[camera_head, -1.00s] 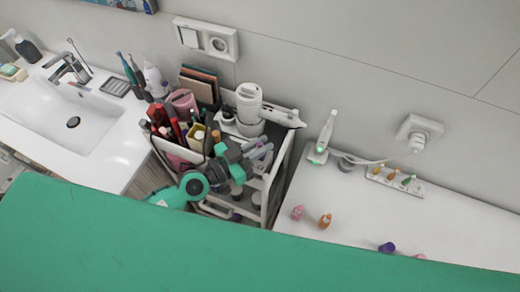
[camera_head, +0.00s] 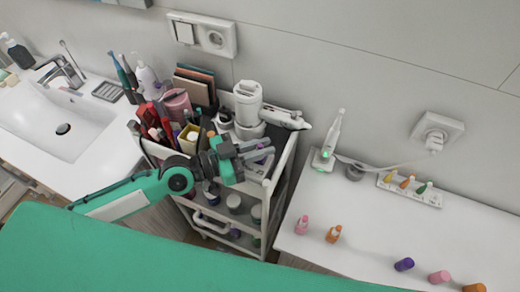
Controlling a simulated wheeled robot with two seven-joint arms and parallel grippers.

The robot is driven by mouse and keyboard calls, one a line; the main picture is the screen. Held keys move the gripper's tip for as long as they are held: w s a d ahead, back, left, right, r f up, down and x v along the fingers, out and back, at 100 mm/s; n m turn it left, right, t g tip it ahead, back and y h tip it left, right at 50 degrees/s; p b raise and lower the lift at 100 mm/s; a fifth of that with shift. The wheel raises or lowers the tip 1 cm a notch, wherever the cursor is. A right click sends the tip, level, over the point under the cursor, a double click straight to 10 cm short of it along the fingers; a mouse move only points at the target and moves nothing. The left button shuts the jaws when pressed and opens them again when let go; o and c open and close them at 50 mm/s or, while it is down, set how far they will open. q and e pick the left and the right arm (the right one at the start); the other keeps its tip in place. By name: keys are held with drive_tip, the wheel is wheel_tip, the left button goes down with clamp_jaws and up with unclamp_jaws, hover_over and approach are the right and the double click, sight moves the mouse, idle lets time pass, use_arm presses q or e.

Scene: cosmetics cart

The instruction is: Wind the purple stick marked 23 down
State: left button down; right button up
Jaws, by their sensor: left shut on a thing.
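My left gripper (camera_head: 262,149) is over the top tray of the white cart (camera_head: 272,186). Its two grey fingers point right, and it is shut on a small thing. That thing is mostly hidden by the fingers, and I cannot make out its colour or mark. A small purple piece (camera_head: 404,264) lies on the white counter at the right. No number can be read on it, so I cannot tell whether it is the stick marked 23. My right gripper is not in view.
The cart's top holds red and pink items, a white bottle (camera_head: 248,101) and a palette stand (camera_head: 195,86). On the counter are a toothbrush on its charger (camera_head: 326,155), a strip of coloured pieces (camera_head: 410,188) and several pink and orange pieces. A sink (camera_head: 62,128) is at left.

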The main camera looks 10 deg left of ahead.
use_arm(q)
drive_tip(key=shift+b, duration=0.5)
idle(3.0)
drive_tip(key=c, duration=1.4)
unclamp_jaws()
